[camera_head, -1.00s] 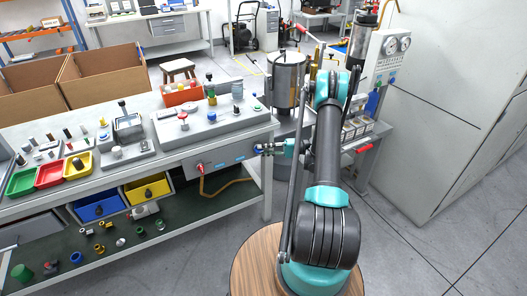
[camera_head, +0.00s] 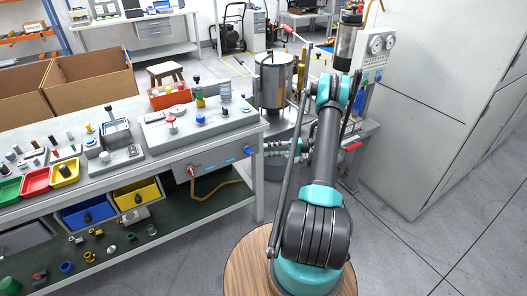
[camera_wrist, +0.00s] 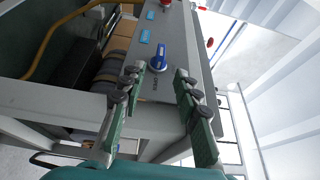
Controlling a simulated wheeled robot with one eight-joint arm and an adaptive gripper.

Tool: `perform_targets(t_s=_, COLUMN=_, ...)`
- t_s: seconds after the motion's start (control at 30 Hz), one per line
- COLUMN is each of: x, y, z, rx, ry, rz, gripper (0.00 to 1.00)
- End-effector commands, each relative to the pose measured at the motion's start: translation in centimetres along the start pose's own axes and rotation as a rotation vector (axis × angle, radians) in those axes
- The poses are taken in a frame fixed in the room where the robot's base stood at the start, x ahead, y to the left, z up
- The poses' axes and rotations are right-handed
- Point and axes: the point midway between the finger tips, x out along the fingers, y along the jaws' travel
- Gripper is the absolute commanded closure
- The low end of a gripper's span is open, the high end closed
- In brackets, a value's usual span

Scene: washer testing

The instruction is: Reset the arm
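My gripper (camera_head: 280,147) is off the right end of the bench in the head view, with its fingers toward the bench's side panel. In the wrist view my gripper (camera_wrist: 158,80) shows two green fingers spread apart with nothing between them. A blue knob (camera_wrist: 158,60) on the grey panel lies beyond the fingertips, apart from them. The blue knob also shows in the head view (camera_head: 248,150), to the left of my gripper. My arm (camera_head: 325,150) stands upright and bent above its round wooden base.
The bench (camera_head: 170,155) carries a control box (camera_head: 190,125), coloured trays and small parts. A metal tank (camera_head: 273,80) stands behind my gripper. A gauge panel (camera_head: 378,55) and a tall grey cabinet (camera_head: 440,90) stand to the right. The floor at lower right is clear.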

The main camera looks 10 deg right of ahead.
Motion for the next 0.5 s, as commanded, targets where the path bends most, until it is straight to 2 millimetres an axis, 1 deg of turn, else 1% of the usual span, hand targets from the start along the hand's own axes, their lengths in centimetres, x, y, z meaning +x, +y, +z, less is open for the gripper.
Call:
perform_targets(t_s=0.4, x=-0.05, y=-0.02, z=0.00, rx=0.000, ry=-0.001, rz=0.000, gripper=0.68)
perform_targets(t_s=0.5, x=0.22, y=-0.42, z=-0.10, rx=0.005, ry=0.001, rz=0.012, gripper=0.68)
